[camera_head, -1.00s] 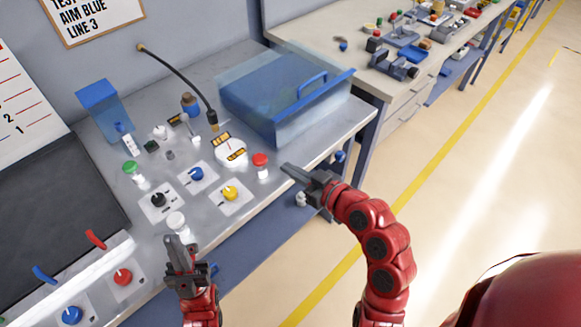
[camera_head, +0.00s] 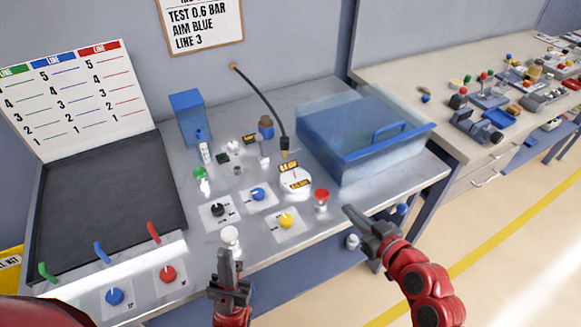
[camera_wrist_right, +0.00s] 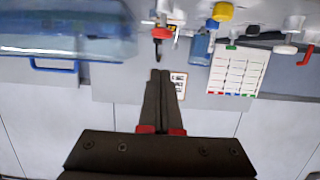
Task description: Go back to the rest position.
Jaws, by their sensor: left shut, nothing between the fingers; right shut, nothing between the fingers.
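Neither gripper appears to hold anything.
Open floor (camera_head: 500,270) lies at right.

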